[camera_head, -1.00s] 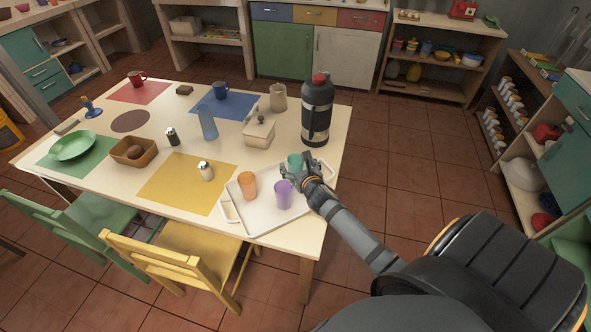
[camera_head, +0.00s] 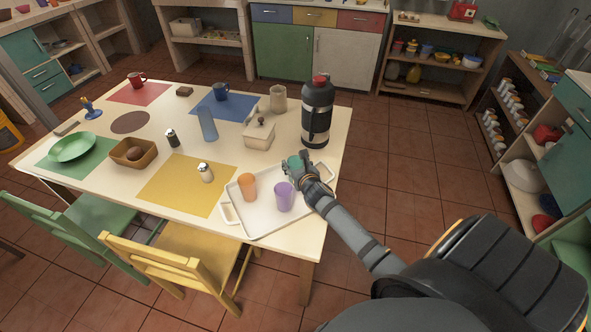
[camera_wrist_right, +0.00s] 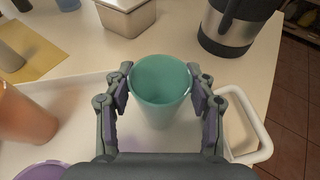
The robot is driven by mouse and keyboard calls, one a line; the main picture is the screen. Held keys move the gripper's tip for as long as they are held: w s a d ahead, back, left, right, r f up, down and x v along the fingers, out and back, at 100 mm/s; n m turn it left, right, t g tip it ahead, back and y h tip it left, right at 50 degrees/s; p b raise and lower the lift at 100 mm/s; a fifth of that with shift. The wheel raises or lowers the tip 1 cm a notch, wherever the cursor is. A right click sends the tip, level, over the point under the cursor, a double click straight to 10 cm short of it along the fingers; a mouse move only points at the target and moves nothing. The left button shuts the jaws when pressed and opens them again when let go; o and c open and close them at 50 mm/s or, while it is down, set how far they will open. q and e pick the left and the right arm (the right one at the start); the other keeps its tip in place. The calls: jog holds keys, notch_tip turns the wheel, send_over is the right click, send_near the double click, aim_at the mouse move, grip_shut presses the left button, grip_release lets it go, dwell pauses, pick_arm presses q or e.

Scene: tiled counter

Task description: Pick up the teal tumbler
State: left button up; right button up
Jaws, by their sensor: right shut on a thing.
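The teal tumbler (camera_wrist_right: 160,98) stands between the two fingers of my right gripper (camera_wrist_right: 160,92) in the right wrist view, with a finger pad against each side. In the head view the teal tumbler (camera_head: 294,163) shows at the tip of my right gripper (camera_head: 299,166), over the far right part of the white tray (camera_head: 261,216). The fingers hide part of it there. The right gripper is shut on the tumbler. I cannot tell whether its base touches the tray. My left gripper is in neither view.
An orange tumbler (camera_head: 247,187) and a purple tumbler (camera_head: 284,197) stand on the tray near the gripper. A tall black flask (camera_head: 317,115) stands behind it, and a lidded cream box (camera_head: 259,134) is to the left. Open floor lies right of the table.

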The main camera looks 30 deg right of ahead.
jog(key=shift+r, duration=0.1)
jog(key=shift+r, duration=0.25)
jog(key=s+a+r+p, duration=0.2)
jog(key=s+r, duration=1)
jog(key=s, duration=0.1)
jog(key=shift+s+r+p, duration=0.15)
jog(key=shift+s+p, duration=0.25)
